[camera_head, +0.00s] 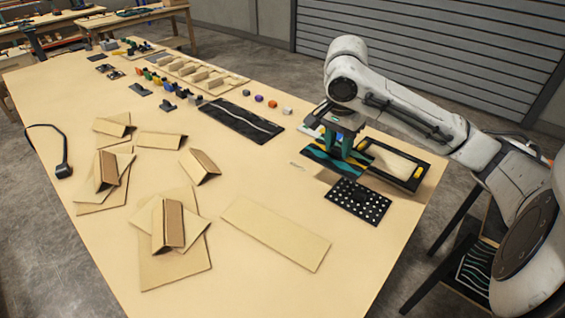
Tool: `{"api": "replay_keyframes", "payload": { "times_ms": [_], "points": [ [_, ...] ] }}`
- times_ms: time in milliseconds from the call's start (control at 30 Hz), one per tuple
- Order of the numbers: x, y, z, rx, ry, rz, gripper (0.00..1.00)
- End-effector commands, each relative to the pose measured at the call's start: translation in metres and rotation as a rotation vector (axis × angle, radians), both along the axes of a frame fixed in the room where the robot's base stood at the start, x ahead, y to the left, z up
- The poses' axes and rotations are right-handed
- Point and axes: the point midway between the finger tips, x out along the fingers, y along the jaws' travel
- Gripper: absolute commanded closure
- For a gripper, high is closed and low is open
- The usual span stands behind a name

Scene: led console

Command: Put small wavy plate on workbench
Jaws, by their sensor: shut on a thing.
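My gripper (345,154) points down over the right part of the workbench (290,160). It is shut on a small plate with teal, yellow and black wavy bands (322,154). My gripper hides part of the plate. The plate lies about flat, over or on the bench; I cannot tell whether it touches the top. A larger black plate with a pale wavy line (240,120) lies further back on the bench. Another dark plate with wavy lines (480,266) is low at the right, off the bench.
A black-framed tray (408,183) lies right of my gripper, and a black perforated plate (357,203) lies in front. A flat tan board (277,232) and folded cardboard pieces (168,225) are nearer. Small coloured parts (155,78) stand at the back. The bench's front right is clear.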

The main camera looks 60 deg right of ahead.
Motion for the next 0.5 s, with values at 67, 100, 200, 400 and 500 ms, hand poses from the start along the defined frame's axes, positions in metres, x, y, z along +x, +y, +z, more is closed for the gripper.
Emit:
{"api": "replay_keyframes", "payload": {
  "times_ms": [67,100,200,400,500],
  "points": [
    [0.010,-0.003,-0.005,0.003,-0.001,0.001,0.96],
    [0.017,-0.005,-0.008,0.003,0.000,0.000,0.96],
    [0.038,-0.013,-0.019,0.005,0.001,0.001,0.96],
    [0.079,-0.031,-0.040,0.004,0.000,0.000,0.96],
    [0.093,-0.037,-0.061,0.005,0.001,0.000,0.96]
  ]
}}
